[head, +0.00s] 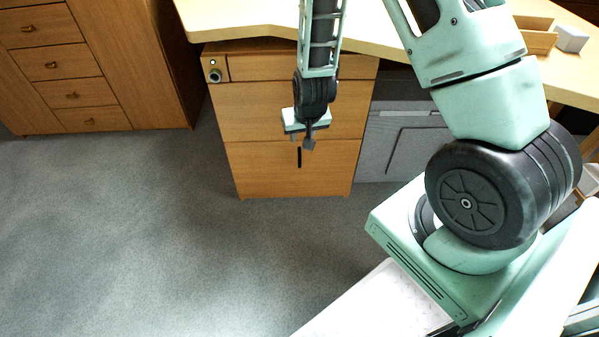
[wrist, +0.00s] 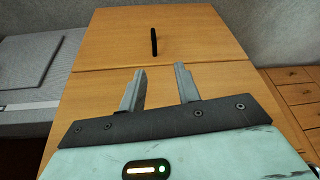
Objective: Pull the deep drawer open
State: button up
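The deep drawer (head: 268,171) is the tall bottom front of the wooden cabinet under the desk. It looks closed, its front level with the drawer above. Its black vertical handle (head: 299,157) is near the top middle of the front. In the wrist view the handle (wrist: 154,42) stands upright beyond the fingertips. My gripper (head: 302,141) is in front of the cabinet, close to the handle in the head view. In the wrist view my gripper (wrist: 160,70) has its two fingers apart with nothing between them. The handle is not between the fingers.
The desk top (head: 250,15) overhangs the cabinet. A shallow top drawer with a round lock (head: 214,75) and a middle drawer (head: 250,110) sit above. A grey panelled unit (head: 400,140) stands right of the cabinet. The carpet (head: 150,220) in front is clear.

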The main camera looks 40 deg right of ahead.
aim_at(300, 157)
jog(key=b+x, duration=0.2)
jog(key=x, duration=0.4)
jog(key=d+b+x, duration=0.1)
jog(key=b+x, duration=0.1)
jog(key=x, duration=0.4)
jog(key=b+x, duration=0.3)
jog(key=x, duration=0.4)
jog(key=shift+s+d, duration=0.2)
jog(key=shift+s, duration=0.1)
grip_shut()
